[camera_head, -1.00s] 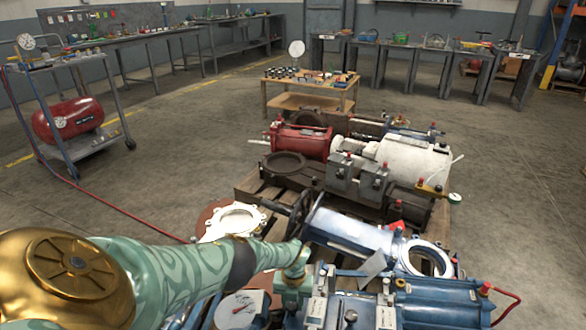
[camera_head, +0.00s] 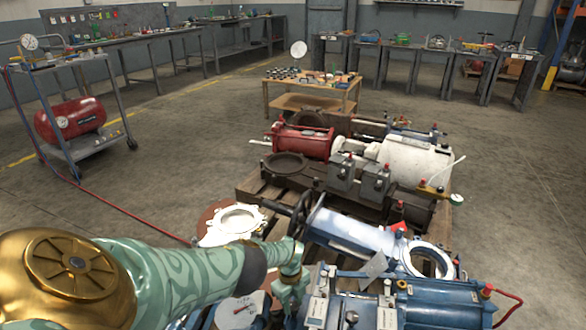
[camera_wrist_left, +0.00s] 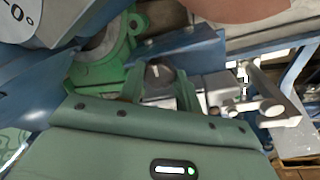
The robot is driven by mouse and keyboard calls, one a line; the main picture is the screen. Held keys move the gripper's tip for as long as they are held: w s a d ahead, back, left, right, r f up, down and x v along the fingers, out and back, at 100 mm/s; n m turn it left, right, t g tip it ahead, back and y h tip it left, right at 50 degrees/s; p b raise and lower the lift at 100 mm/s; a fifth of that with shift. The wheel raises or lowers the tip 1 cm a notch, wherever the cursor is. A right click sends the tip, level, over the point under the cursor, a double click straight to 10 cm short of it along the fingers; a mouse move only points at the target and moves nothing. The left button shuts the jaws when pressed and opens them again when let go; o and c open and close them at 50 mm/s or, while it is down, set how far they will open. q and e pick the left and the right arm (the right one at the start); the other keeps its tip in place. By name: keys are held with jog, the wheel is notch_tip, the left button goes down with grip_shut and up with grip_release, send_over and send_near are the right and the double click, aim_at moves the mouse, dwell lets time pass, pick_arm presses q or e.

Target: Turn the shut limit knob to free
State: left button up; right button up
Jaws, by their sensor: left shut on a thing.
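My left gripper (camera_head: 292,290) reaches down onto a blue actuator (camera_head: 435,305) at the pallet's near end. In the left wrist view its green fingers (camera_wrist_left: 160,88) stand close on both sides of a small grey metal part, which I take to be the shut limit knob (camera_wrist_left: 158,72). The fingers are shut on it, beside a blue bracket (camera_wrist_left: 200,52). The knob's markings are too small to read, and the hand hides it in the head view. My right gripper is not in view.
A blue-and-white cylinder (camera_head: 350,232) and a handwheel (camera_head: 311,215) lie just beyond the hand. A round dial (camera_head: 238,310) is left of it. Red and white actuators (camera_head: 302,142) sit further back. Open floor (camera_head: 200,150) lies to the left.

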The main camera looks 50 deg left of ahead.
pick_arm(q)
jog(key=shift+n, duration=0.7)
jog(key=o, duration=1)
jog(key=shift+c, duration=0.2)
